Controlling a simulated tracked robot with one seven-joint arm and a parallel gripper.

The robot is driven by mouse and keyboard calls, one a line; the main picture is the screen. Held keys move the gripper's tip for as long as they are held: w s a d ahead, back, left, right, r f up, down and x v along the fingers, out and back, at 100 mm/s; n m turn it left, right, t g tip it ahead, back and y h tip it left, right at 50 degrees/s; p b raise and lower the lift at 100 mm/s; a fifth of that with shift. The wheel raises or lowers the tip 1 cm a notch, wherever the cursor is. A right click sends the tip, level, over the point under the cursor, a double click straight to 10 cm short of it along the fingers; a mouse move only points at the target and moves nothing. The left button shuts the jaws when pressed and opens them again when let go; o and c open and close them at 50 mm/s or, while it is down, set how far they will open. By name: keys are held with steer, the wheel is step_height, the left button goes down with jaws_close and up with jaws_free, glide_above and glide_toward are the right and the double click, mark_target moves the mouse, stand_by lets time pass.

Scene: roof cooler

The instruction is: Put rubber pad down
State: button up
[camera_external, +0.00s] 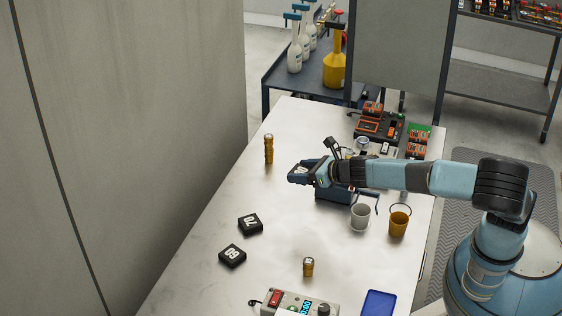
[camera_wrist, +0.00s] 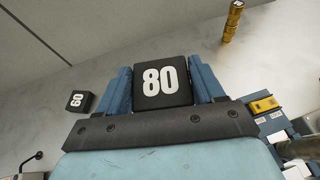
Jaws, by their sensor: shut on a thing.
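My gripper (camera_external: 299,174) reaches left over the white table (camera_external: 205,200). In the wrist view, its two blue fingers are shut on a black square rubber pad (camera_wrist: 163,82) marked 80, its number facing the camera. The pad's height over the table is hard to judge. In the external view the held pad is small and partly hidden by the fingers. Two similar black pads lie flat on the table: one marked 70 (camera_external: 250,224), and one (camera_external: 232,256) to its lower left whose number reads upside down, likely 60. A pad marked 60 (camera_wrist: 78,101) also shows in the wrist view.
A brass cylinder (camera_external: 269,149) stands beyond my gripper; a shorter one (camera_external: 308,266) stands nearer. The table's left middle is largely bare.

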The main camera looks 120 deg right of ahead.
steer(key=shift+s+d+f+m+g+h, duration=0.2)
steer(key=shift+d+m+g+h, duration=0.1)
steer(key=shift+d+m+g, duration=0.1)
steer(key=s+d+m+g+h, duration=0.2)
steer(key=s+d+m+g, duration=0.1)
steer(key=m+g, duration=0.25)
steer(key=m+g+y, duration=0.1)
steer(key=m+g, duration=0.4)
steer(key=g, duration=0.1)
glide_above(269, 195)
steer(key=f, duration=0.7)
steer(key=s+f, duration=0.1)
steer(key=f, duration=0.3)
steer(key=shift+a+f, duration=0.15)
steer(key=shift+a, duration=0.05)
steer(key=shift+w+d+f, duration=0.25)
steer(key=shift+w+f, duration=0.15)
steer(key=shift+f, duration=1.7)
steer(key=o, duration=1.1)
